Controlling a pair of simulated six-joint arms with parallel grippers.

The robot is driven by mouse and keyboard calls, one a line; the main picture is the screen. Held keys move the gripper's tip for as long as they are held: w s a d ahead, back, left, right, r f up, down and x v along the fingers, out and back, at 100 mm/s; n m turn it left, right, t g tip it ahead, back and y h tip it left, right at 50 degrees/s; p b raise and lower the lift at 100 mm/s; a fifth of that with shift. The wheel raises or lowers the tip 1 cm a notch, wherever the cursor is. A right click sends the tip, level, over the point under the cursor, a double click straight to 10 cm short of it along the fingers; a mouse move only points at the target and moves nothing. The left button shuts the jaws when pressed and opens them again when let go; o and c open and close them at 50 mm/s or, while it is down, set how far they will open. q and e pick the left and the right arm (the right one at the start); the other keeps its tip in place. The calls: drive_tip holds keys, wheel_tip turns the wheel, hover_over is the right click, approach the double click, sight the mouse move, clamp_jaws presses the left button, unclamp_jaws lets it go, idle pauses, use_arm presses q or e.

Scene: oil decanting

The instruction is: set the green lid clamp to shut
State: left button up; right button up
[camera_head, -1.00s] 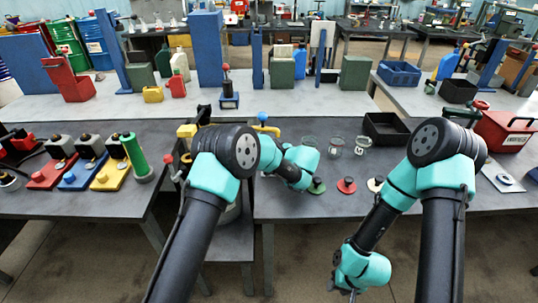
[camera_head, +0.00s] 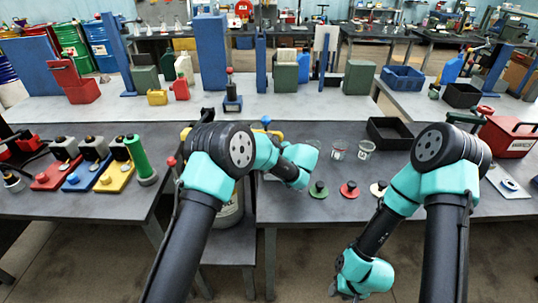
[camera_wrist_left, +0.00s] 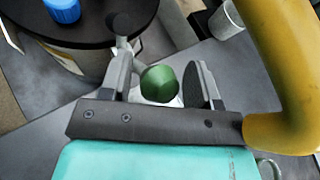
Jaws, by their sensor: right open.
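The green lid clamp shows as a round green knob (camera_wrist_left: 158,82) in the left wrist view. It sits between the two fingers of my left gripper (camera_wrist_left: 161,62), which is open with a small gap on each side of the knob. The rest of the clamp is mostly hidden by the gripper. The dark drum lid (camera_wrist_left: 92,22) lies just beyond at the upper left. In the head view my left arm hides its own gripper and most of the drum (camera_head: 231,208). My right gripper (camera_head: 348,292) hangs open at the bottom, in front of the table.
A blue knob (camera_wrist_left: 62,9) stands on the lid. A thick yellow pipe (camera_wrist_left: 282,75) curves close along the right of my left gripper. Green (camera_head: 319,190), red (camera_head: 349,189) and cream (camera_head: 379,188) knobbed discs lie on the table, with glass beakers behind.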

use_arm(q)
drive_tip(key=shift+o, duration=0.6)
drive_tip(key=shift+s+d, duration=0.1)
drive_tip(key=shift+d, duration=0.05)
drive_tip(key=shift+s+d, duration=0.1)
drive_tip(key=shift+d, duration=0.1)
drive_tip(key=v, duration=1.7)
drive_tip(key=shift+a, duration=0.1)
